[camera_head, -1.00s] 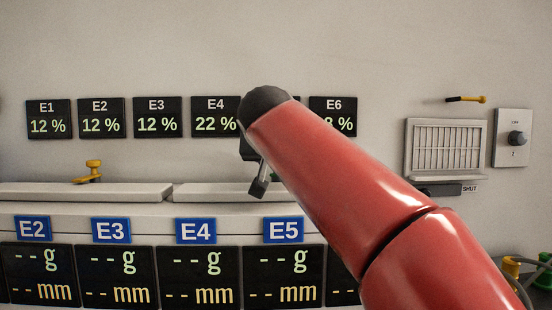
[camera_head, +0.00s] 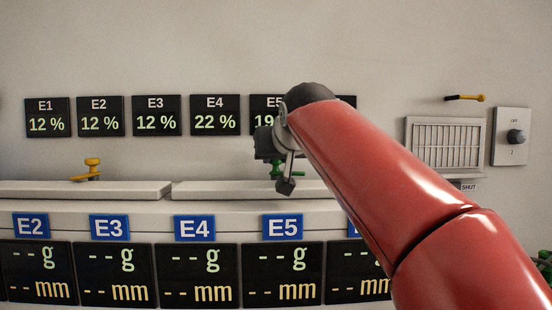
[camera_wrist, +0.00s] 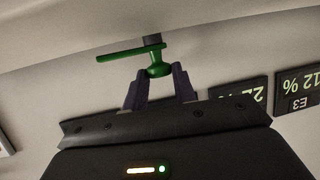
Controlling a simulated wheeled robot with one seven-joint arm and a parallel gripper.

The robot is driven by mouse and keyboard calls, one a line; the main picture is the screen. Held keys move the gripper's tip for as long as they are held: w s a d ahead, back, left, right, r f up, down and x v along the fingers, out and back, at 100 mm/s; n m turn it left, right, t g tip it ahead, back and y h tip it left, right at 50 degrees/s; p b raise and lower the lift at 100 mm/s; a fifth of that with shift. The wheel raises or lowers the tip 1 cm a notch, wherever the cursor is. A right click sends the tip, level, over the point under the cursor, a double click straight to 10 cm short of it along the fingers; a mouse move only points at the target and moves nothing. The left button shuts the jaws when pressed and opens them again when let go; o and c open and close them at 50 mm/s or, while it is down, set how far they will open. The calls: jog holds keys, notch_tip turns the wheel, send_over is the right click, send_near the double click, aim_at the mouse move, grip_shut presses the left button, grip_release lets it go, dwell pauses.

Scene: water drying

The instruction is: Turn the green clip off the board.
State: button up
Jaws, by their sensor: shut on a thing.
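The green clip (camera_wrist: 130,53) has a long flat bar and a rounded knob (camera_wrist: 157,69). In the wrist view my gripper (camera_wrist: 160,76) is shut on the knob, with one dark finger on each side. The bar points left above the fingers, by a dark post. In the head view the green clip (camera_head: 276,173) shows in part below my gripper (camera_head: 268,156), above the pale board (camera_head: 240,190). My arm and gripper hide the rest of it, so its contact with the board cannot be made out.
A yellow clip (camera_head: 92,167) stands at the left board (camera_head: 60,190). Percent displays hang on the wall behind; my arm covers part of E5 (camera_head: 264,121) and most of the one to its right. A vent panel (camera_head: 445,146) and a dial (camera_head: 516,137) are at right.

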jog(key=shift+d+n+g+y+b, duration=0.15)
jog(key=shift+n+g+y, duration=0.1)
jog(key=shift+n+y, duration=0.4)
jog(key=shift+d+n+g+y+b, duration=0.15)
jog(key=shift+n+g+y, duration=0.1)
jog(key=shift+n+y, duration=0.4)
jog(key=shift+y, duration=0.3)
jog(key=o, duration=1)
jog(key=shift+c, duration=0.2)
jog(key=v, duration=0.7)
jog(key=shift+s+d+r+b, duration=0.1)
jog(key=shift+s+b, duration=0.2)
jog(key=shift+b, duration=0.1)
